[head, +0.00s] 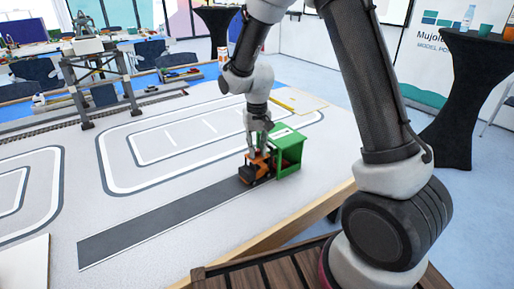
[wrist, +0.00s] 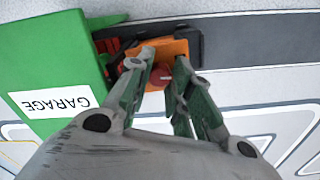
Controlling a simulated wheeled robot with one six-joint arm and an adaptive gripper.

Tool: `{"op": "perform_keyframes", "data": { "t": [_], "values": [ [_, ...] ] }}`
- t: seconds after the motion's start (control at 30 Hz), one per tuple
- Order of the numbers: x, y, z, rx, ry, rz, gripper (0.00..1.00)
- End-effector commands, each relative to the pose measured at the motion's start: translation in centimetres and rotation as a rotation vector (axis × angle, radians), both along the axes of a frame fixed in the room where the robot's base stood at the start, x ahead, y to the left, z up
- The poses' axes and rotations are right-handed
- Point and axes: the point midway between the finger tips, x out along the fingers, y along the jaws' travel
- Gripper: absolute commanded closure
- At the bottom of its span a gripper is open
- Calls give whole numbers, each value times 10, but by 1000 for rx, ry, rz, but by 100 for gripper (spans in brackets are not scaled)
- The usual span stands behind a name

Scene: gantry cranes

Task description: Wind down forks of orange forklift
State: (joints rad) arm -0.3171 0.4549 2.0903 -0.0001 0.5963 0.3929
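The orange forklift (head: 254,173) stands on the dark road strip, at the mouth of the green garage (head: 292,152). In the wrist view the forklift's orange body (wrist: 178,47) lies under my gripper, and a red round knob (wrist: 161,78) shows on it. My gripper (wrist: 165,58) reaches down over the forklift with its two fingers apart, one on each side of the knob. I see a gap right of the knob; contact on its left is unclear. The garage (wrist: 50,60) is close on the left. The forks are hidden.
The dark road strip (head: 150,222) runs clear to the left of the forklift. A grey gantry crane (head: 98,75) stands over rails at the back left. A wooden edge (head: 290,232) bounds the table at the front right.

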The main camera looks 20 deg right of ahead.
Motion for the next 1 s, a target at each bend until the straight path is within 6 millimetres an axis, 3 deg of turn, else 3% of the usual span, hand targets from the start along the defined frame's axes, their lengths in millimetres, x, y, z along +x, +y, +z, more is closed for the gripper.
{"op": "perform_keyframes", "data": {
  "t": [0.53,0.57,0.6,1.0],
  "values": [
    [0,0,0,0,0,92,100],
    [0,0,0,0,0,92,76],
    [0,0,0,0,0,92,70],
    [1,0,7,0,-1,91,70]
  ]
}}
